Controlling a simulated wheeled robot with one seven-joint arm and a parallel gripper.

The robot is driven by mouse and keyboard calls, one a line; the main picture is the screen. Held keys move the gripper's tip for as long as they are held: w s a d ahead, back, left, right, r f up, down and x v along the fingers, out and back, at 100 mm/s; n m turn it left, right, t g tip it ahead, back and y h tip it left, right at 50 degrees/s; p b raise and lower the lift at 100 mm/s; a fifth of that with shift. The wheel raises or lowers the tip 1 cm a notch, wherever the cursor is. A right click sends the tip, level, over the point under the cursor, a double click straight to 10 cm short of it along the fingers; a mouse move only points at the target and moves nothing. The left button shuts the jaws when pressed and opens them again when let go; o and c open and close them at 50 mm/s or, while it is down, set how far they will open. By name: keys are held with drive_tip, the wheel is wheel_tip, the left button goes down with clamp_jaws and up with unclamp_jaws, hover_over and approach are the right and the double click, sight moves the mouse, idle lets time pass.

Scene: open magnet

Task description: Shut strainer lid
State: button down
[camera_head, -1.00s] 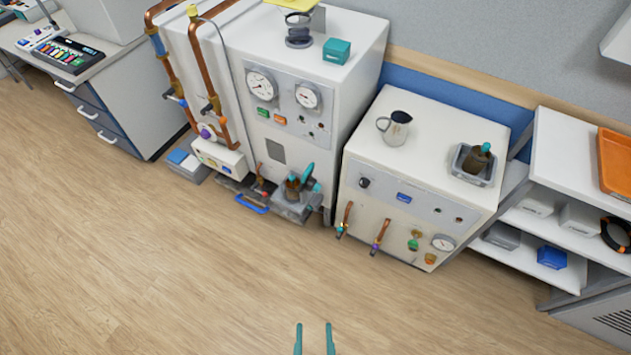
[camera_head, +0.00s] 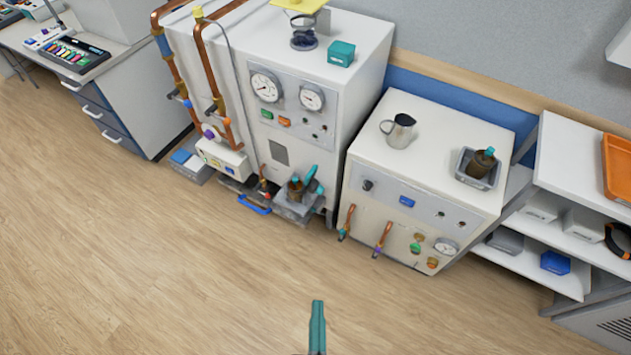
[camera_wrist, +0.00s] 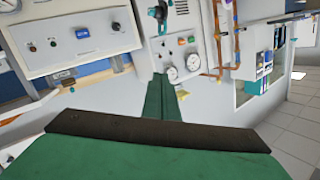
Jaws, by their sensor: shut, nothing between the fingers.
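A brown, pot-like fitting (camera_head: 295,190) with teal handles sits on a low grey base at the foot of the tall white machine. It looks like the strainer. One teal handle (camera_head: 309,177) sticks up at a slant, but the picture is too small to tell how the lid stands. Teal and dark parts of this fitting (camera_wrist: 157,18) also show at the top of the upside-down wrist view. My gripper (camera_head: 317,304) is shut and empty, over open floor in front of the machines and well apart from the fitting. Its closed teal fingers (camera_wrist: 163,95) fill the middle of the wrist view.
A lower white cabinet (camera_head: 375,185) to the right carries a metal jug (camera_head: 399,131) and a grey tray (camera_head: 462,178) holding a brown bottle (camera_head: 482,160). Copper pipes (camera_head: 215,80) run down at the left. A blue-handled drawer (camera_head: 253,205) sits low there. The wooden floor in front is clear.

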drive_tip(key=w+d+f+m+t+h, duration=0.1)
drive_tip(key=w+f+m, duration=0.35)
drive_tip(key=w, duration=0.45)
drive_tip(key=w+f+m+h, duration=0.1)
drive_tip(key=w+f+m, duration=0.35)
drive_tip(key=w, duration=0.35)
drive_tip(key=m+h, duration=0.3)
drive_tip(key=m, duration=0.6)
hover_over(312, 181)
drive_tip(key=s+d, duration=0.1)
drive_tip(key=s, duration=0.3)
drive_tip(key=shift+d+f, duration=0.15)
drive_tip(key=shift+f, duration=0.7)
